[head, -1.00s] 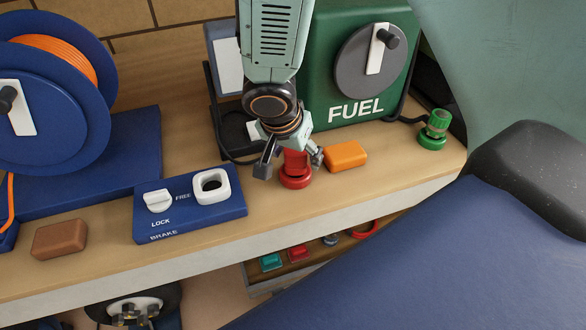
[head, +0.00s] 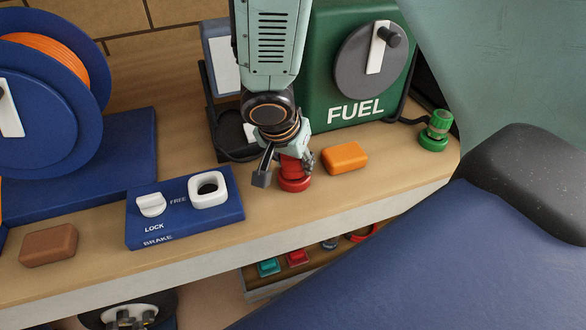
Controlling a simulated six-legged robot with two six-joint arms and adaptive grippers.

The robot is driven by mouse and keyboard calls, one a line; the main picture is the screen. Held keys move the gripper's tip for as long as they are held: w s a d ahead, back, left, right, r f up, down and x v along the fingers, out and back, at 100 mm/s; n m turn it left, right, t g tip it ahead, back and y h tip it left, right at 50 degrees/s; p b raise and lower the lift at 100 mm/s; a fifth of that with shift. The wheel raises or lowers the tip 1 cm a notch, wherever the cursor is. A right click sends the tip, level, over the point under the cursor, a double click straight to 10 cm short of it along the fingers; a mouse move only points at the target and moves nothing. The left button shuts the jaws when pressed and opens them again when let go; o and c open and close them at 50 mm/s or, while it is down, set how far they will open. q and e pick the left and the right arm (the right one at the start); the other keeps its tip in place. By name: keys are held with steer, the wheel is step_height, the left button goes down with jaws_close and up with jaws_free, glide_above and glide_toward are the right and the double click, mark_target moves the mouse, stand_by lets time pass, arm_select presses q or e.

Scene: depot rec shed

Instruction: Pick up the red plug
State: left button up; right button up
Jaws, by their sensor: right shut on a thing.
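The red plug (head: 294,183) stands upright on the wooden bench, in front of the green FUEL box. Its wide round red foot shows below my jaws; its upper part is partly covered by them. My right gripper (head: 286,170) comes down from above and is shut on the red plug, with one finger on its left and one on its right. The plug's foot looks to be still at the bench top. My left gripper is not in view.
An orange block (head: 345,158) lies close to the right of the plug. A blue brake panel (head: 183,222) and a brown block (head: 48,245) are to the left. A green plug (head: 436,130) stands at the right. Small coloured items lie in a tray (head: 262,284) below.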

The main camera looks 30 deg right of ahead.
steer(key=shift+a, duration=0.15)
steer(key=shift+c, duration=0.7)
steer(key=shift+s+d, duration=0.1)
steer(key=shift+d, duration=0.3)
steer(key=c, duration=0.3)
steer(key=shift+a, duration=0.15)
step_height(320, 180, up, 10)
steer(key=p, duration=0.4)
steer(key=shift+f, duration=0.25)
steer(key=shift+r, duration=0.2)
steer(key=shift+w, duration=0.3)
